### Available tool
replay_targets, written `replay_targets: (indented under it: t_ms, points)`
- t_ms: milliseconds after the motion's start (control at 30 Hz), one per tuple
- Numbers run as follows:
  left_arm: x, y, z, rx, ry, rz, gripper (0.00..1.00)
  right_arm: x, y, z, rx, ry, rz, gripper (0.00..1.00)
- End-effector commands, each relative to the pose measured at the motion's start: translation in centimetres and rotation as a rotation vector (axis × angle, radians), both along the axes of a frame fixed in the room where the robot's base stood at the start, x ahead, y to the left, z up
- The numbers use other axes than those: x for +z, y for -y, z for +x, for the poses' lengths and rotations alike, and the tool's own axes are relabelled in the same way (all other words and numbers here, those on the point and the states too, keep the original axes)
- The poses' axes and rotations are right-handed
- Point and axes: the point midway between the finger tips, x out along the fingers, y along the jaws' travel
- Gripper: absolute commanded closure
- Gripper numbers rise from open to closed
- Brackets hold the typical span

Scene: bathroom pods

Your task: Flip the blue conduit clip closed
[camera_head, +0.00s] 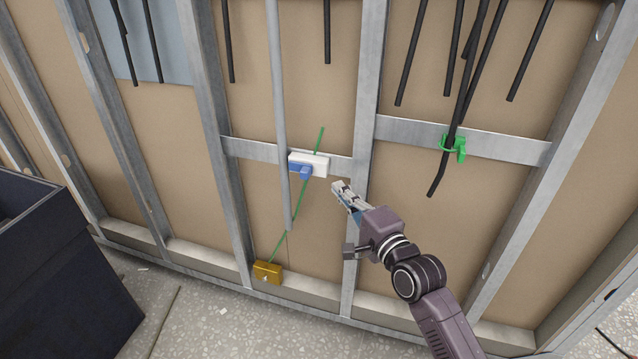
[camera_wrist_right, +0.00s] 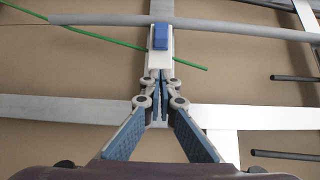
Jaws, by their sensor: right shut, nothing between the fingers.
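The blue conduit clip (camera_head: 300,169) sits on a white block (camera_head: 316,162) on the horizontal metal rail, just right of a grey conduit (camera_head: 281,110). In the right wrist view the blue clip (camera_wrist_right: 160,37) lies on the white block (camera_wrist_right: 154,62), next to the grey conduit (camera_wrist_right: 220,24). I cannot tell whether the clip reaches around the conduit. My right gripper (camera_head: 338,187) is shut and empty, to the lower right of the clip. In the wrist view its fingertips (camera_wrist_right: 159,76) appear near the block's near end; contact is unclear. My left gripper is not in view.
A green rod (camera_head: 303,190) slants behind the conduit down to a yellow box (camera_head: 267,272). A green clip (camera_head: 454,146) holds black cables (camera_head: 460,100) on the right rail. A dark bin (camera_head: 60,270) stands at the left. Metal studs frame the wall.

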Motion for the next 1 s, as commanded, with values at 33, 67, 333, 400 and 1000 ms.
replay_targets:
  t_ms: [33, 67, 333, 400, 1000]
  points:
    - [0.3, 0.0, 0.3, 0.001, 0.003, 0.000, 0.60, 0.0, -0.5, 1.0, 0.000, 0.002, 0.001, 1.00]
    - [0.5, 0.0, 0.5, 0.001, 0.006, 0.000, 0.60, 0.0, -0.8, 1.5, 0.000, 0.002, 0.001, 1.00]
    - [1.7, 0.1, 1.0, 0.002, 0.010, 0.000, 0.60, 0.0, -4.0, 3.4, 0.000, 0.000, 0.002, 1.00]
    - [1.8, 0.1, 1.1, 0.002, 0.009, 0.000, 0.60, 0.0, -4.6, 3.6, 0.000, 0.001, 0.003, 1.00]
    - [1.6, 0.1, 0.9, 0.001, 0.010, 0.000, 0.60, 0.2, -5.8, 4.0, 0.000, 0.000, 0.004, 1.00]
